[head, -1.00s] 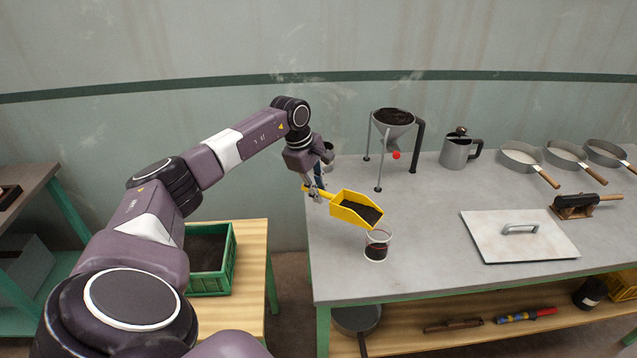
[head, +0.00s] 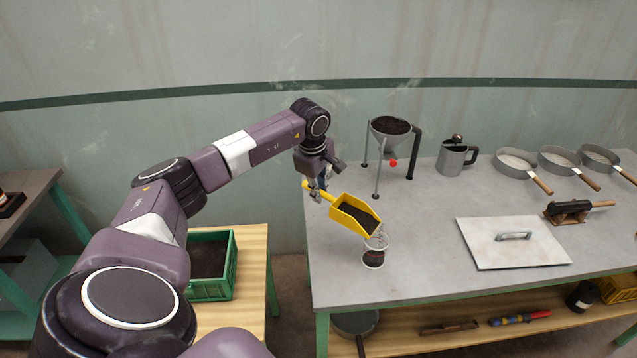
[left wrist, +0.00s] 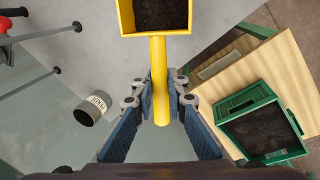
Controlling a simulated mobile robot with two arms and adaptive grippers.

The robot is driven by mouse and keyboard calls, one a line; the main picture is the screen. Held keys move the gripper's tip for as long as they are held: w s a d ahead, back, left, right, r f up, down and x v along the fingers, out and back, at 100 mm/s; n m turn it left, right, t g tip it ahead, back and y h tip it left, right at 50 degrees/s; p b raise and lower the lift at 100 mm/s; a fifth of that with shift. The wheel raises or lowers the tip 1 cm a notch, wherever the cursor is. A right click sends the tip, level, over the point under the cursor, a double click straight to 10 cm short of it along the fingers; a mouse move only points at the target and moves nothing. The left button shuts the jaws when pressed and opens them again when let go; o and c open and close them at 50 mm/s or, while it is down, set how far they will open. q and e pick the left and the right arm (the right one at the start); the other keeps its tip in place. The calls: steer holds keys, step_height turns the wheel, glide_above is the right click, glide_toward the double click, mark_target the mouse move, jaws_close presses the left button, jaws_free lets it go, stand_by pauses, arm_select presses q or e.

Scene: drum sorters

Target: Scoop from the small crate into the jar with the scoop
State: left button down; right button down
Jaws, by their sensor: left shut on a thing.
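My left gripper (head: 318,190) is shut on the handle of the yellow scoop (head: 345,206). The scoop holds dark grainy material, and its front lip is tilted down at the rim of the clear jar (head: 373,257). The jar stands near the left front edge of the grey table and has dark material in it. In the left wrist view the scoop's handle (left wrist: 158,75) runs between my fingers. The small green crate (head: 231,262), with dark material inside, sits on the wooden stand to the left; it also shows in the left wrist view (left wrist: 232,107). My right gripper is out of view.
A funnel on a stand (head: 379,150) and a metal pot (head: 456,157) stand at the back of the table (head: 420,225). Several round sieves are at the right. A flat plate with a handle (head: 480,240) lies right of the jar, with free table between.

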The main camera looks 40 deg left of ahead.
arm_select(q)
steer(key=shift+w+d+r+y+p, duration=0.1)
steer(key=shift+d+r+y+p, duration=0.15)
steer(key=shift+r+y+p, duration=0.45)
steer(key=shift+d+r+y+p, duration=0.35)
steer(key=shift+r+p, duration=0.25)
steer(key=shift+r, duration=0.1)
steer(key=shift+d+r+y+p, duration=0.25)
steer(key=shift+r+y+p, duration=0.1)
steer(key=shift+r+p, duration=0.3)
steer(key=shift+w+d+r+g+y+p, duration=0.1)
steer(key=shift+d+r+g+y+p, duration=0.1)
steer(key=shift+d+r+y+p, duration=0.35)
steer(key=shift+w+d+r+g+y+p, duration=0.1)
steer(key=shift+d+r+g+y+p, duration=0.15)
steer(key=shift+r, duration=0.4)
steer(key=shift+w+d+r+m+y+p, duration=0.15)
steer(key=shift+d+r+m+y+p, duration=0.25)
steer(key=shift+d+r+y+p, duration=0.55)
steer(key=d+r+y+p, duration=0.2)
steer(key=d+y, duration=0.1)
steer(key=d, duration=0.1)
steer(key=w+d+r+m+y+p, duration=0.1)
steer(key=d+r+y+p, duration=0.1)
steer(key=d+y+p, duration=0.1)
steer(key=shift+w+d+r+y, duration=0.3)
steer(key=shift+d+r+y, duration=0.15)
steer(key=shift+d, duration=0.85)
steer(key=shift+g, duration=0.25)
